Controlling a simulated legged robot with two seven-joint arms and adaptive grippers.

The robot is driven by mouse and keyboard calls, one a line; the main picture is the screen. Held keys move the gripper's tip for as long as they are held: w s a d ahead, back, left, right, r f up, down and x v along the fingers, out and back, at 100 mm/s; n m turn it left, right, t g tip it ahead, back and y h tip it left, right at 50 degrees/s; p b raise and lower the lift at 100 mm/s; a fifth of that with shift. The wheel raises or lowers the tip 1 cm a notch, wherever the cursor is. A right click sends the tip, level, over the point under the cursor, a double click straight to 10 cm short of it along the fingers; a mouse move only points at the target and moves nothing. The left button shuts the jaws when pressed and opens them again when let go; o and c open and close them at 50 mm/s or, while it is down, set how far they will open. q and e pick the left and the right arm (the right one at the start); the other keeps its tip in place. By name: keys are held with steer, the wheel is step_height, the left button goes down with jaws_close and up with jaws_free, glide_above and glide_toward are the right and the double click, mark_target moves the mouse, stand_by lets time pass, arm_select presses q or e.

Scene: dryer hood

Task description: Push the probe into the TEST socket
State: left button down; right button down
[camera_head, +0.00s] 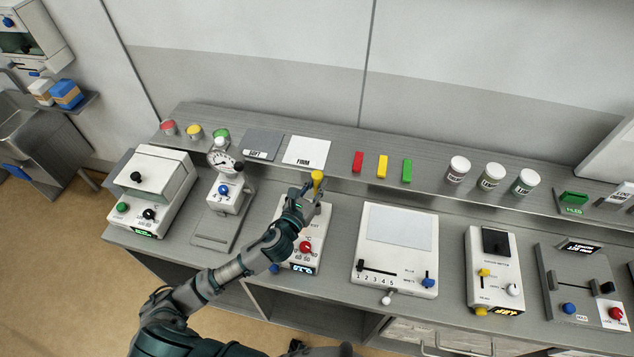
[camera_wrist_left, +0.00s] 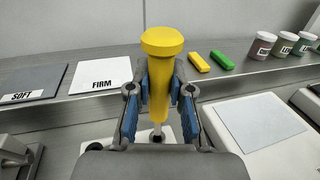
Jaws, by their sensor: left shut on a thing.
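The yellow probe (camera_head: 317,180) is upright in my left gripper (camera_head: 307,192), above the white instrument (camera_head: 318,225) with a red knob and a lit display. In the left wrist view the yellow probe (camera_wrist_left: 160,75) stands between the two blue-padded fingers of my left gripper (camera_wrist_left: 159,100), which are shut on its handle. A thin metal shaft shows below the handle, over a white surface with a dark spot. The shaft's tip and the TEST socket are hidden or cannot be made out. My right gripper is not in view.
The SOFT pad (camera_head: 262,146) and FIRM pad (camera_head: 307,152) lie on the back shelf, beside red, yellow and green blocks (camera_head: 382,167). A gauge stand (camera_head: 228,185) is to the left. A white slider panel (camera_head: 397,245) is close on the right.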

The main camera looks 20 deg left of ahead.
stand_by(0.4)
arm_select(q)
steer(key=shift+p, duration=0.3)
steer(key=shift+f+b, duration=0.65)
steer(key=shift+f, duration=0.4)
steer(key=shift+f+b, duration=0.95)
steer(key=shift+f, duration=0.55)
steer(key=c, duration=1)
jaws_free()
steer(key=v, duration=1.2)
